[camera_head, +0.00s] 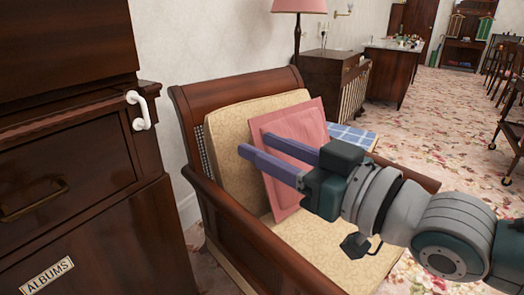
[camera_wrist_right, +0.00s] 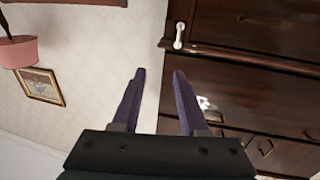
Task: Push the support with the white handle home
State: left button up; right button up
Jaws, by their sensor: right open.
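The white handle (camera_head: 138,110) is on the front end of a dark wooden support (camera_head: 150,90), at the upper right corner of the dark wooden cabinet. The handle also shows in the right wrist view (camera_wrist_right: 179,36), near the top. How far the support stands out is hard to tell. My right gripper (camera_head: 253,145) is open and empty, with its purple fingers pointing left toward the cabinet. It is in front of the armchair, to the right of the handle and apart from it. My left gripper is not in view.
The dark cabinet (camera_head: 105,250) has a drawer with a brass pull and an "ALBUMS" label. An armchair (camera_head: 185,100) with a pink cushion (camera_head: 285,200) stands close beside it, below my right arm. A pink lamp (camera_head: 299,6) and a side cabinet (camera_head: 325,80) are behind.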

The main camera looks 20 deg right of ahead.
pick_arm(q)
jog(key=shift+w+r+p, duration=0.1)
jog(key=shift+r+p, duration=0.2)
jog(key=shift+p, duration=0.05)
pick_arm(e)
jog(key=v, duration=0.2)
jog(key=shift+s+d, duration=0.15)
jog(key=shift+s, duration=0.2)
